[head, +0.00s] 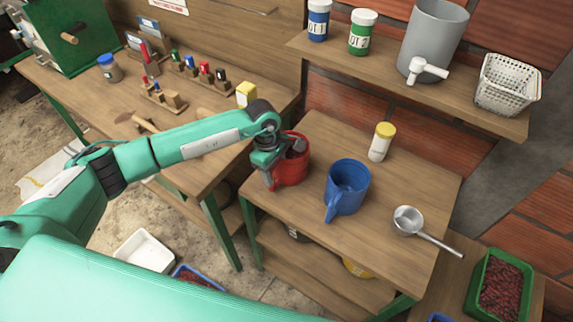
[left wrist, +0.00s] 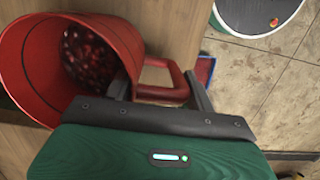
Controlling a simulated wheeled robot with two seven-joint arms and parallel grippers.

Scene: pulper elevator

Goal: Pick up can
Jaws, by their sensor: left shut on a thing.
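A red can (head: 294,172) with a side handle stands on the small wooden table, at its left side. In the left wrist view the red can (left wrist: 22,65) shows dark red cherries inside, and its handle (left wrist: 178,85) lies between the fingers. My left gripper (head: 270,165) is shut on this handle; in the left wrist view its fingers (left wrist: 160,88) are on either side of it. A blue can (head: 348,185) stands to the right of the red one, apart from it. I cannot tell whether the red can's base touches the table. My right gripper is not in view.
A yellow-capped bottle (head: 380,142) and a metal ladle (head: 410,220) are on the small table (head: 385,255). A shelf (head: 400,85) with jars, a grey bucket (head: 432,40) and a white basket (head: 507,85) is behind. A workbench (head: 205,180) with tools adjoins at left.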

